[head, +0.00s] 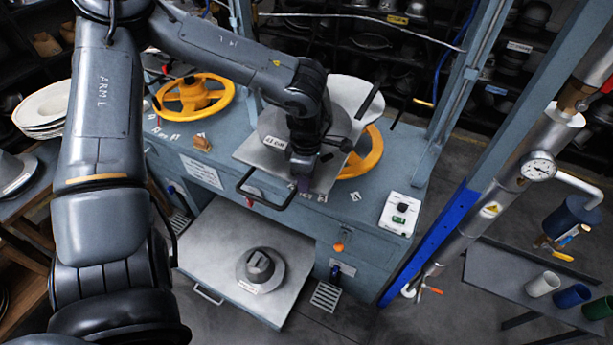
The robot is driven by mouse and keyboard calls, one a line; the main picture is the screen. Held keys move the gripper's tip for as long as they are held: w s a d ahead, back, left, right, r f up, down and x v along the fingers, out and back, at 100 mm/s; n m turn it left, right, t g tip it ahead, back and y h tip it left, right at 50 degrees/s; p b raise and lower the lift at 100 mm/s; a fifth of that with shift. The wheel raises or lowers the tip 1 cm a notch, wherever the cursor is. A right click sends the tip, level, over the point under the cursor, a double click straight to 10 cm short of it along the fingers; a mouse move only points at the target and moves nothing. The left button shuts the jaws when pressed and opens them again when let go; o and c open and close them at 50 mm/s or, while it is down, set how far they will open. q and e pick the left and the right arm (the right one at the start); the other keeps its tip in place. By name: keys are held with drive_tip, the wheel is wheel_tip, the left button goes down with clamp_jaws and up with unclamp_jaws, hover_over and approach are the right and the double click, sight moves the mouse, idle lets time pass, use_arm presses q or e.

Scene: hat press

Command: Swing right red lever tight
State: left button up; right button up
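A small orange-red knob (339,247) sits on the front of the blue-grey press bench (218,155), right of the lower tray. A small red-handled part (433,291) shows at the foot of the grey pipe on the right. My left arm reaches over the bench from the left. My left gripper (303,182) points down at the front edge of a metal plate with a black loop handle (262,200). Its fingers are small and dark, and I cannot tell whether they are open or touching the handle. My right gripper is not in view.
Yellow handwheels (196,95) stand on the bench, one partly behind the plate. A lower tray (205,240) holds a grey hat block (260,268). A white control box (399,213) sits at the bench's right end. Blue-grey posts and a gauge (538,167) stand right.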

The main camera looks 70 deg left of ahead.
use_arm(q)
drive_tip(key=shift+o, duration=0.6)
drive_tip(key=shift+r, duration=0.5)
wheel_tip(320, 180, up, 10)
drive_tip(key=shift+s, duration=0.1)
